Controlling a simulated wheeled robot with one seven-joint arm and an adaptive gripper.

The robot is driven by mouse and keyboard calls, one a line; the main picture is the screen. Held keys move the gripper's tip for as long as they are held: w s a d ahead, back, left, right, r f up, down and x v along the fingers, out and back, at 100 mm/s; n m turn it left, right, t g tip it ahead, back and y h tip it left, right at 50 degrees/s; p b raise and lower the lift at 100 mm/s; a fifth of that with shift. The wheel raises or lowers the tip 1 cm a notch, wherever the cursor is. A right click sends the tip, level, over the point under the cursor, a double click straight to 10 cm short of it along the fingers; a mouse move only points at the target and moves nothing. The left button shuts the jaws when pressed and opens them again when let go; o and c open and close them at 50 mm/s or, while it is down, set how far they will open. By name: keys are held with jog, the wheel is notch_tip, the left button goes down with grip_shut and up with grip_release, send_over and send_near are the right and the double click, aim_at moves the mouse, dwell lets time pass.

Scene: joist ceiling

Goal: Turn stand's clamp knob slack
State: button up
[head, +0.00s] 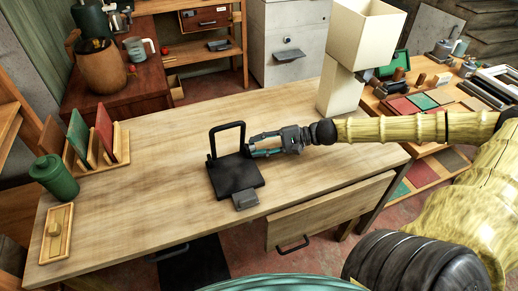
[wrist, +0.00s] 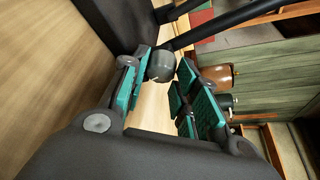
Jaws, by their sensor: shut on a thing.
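The stand (head: 233,178) has a flat black base and an upright black loop frame, and it stands on the light wooden table. My gripper (head: 254,149) reaches in from the right, level with the lower right side of the frame. In the wrist view my gripper (wrist: 165,73) has its teal finger pads on either side of a dark grey round knob (wrist: 161,66), next to the black bars of the stand. The gripper is shut on this clamp knob near the fingertips. In the head view the fingers hide the knob.
A small grey block (head: 245,199) sits at the base's front edge. A cream lamp (head: 341,90) stands at the table's back right. A green canister (head: 54,178), a rack of panels (head: 103,140) and a wooden tray (head: 56,234) are at left. The table's middle left is clear.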

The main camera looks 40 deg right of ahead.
jog(key=shift+f+n+t+b, duration=0.1)
jog(key=shift+n+t+b, duration=0.3)
jog(key=shift+n+b, duration=0.3)
jog(key=o, duration=1)
jog(key=shift+s, duration=0.1)
jog(key=shift+d, duration=0.1)
jog(key=shift+v, duration=3.95)
